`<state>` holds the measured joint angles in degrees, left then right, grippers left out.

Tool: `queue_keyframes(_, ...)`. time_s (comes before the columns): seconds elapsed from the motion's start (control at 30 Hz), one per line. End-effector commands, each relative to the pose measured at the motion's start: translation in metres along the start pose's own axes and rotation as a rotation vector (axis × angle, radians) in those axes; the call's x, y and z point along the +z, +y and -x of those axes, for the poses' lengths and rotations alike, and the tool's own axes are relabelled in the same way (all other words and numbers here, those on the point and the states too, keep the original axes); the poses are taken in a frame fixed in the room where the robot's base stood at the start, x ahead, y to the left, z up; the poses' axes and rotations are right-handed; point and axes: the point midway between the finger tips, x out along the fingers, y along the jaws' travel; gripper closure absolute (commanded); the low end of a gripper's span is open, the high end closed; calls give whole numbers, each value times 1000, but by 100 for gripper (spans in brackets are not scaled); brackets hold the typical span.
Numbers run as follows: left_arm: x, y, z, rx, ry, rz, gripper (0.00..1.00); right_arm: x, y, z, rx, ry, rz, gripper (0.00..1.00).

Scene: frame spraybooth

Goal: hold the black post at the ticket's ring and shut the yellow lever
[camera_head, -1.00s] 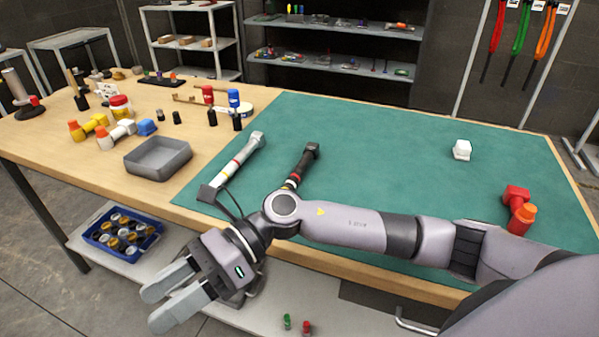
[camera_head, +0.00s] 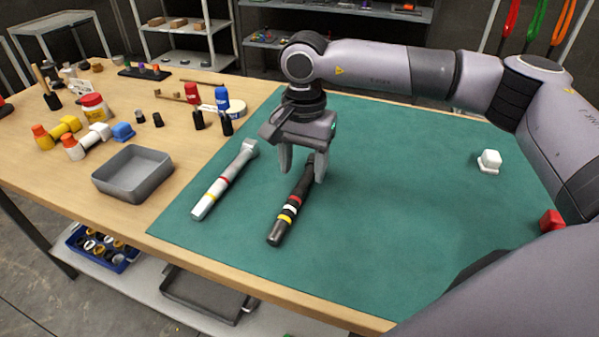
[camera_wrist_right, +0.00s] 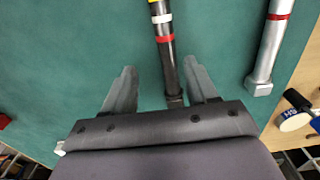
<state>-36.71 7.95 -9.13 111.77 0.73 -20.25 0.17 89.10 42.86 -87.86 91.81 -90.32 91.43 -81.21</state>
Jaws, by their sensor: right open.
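The black post (camera_head: 293,203) lies on the green mat with red, white and yellow rings toward its near end; it also shows in the right wrist view (camera_wrist_right: 168,62). My right gripper (camera_head: 303,173) is open at the post's far, plain end. In the right wrist view the post's end lies between the open fingers (camera_wrist_right: 162,75), with gaps on both sides. I cannot tell the height above it. A yellow piece with an orange end (camera_head: 58,132) lies at the left; I cannot tell whether it is the lever. A small white card (camera_head: 79,88) is unreadable. My left gripper is not in view.
A silver post (camera_head: 226,180) with red and yellow rings lies left of the black one. A grey tray (camera_head: 133,172) and bottles stand on the wood at left. A white block (camera_head: 489,161) and a red piece (camera_head: 551,220) lie at right. The mat's (camera_head: 400,220) front middle is clear.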

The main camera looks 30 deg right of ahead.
Motion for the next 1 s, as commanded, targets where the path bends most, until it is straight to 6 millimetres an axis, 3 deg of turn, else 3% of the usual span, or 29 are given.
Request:
queue_keyframes(0.27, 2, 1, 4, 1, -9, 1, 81, -2, 0, -10, 5, 6, 1, 42)
queue_keyframes(0.7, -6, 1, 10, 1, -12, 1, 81, -9, -8, -66, 4, 5, 0, 42)
queue_keyframes(0.97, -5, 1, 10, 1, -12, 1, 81, -9, -8, -70, 1, 6, 0, 42)
queue_keyframes(1.0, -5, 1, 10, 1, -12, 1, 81, -9, -8, -70, 2, 6, 0, 49)
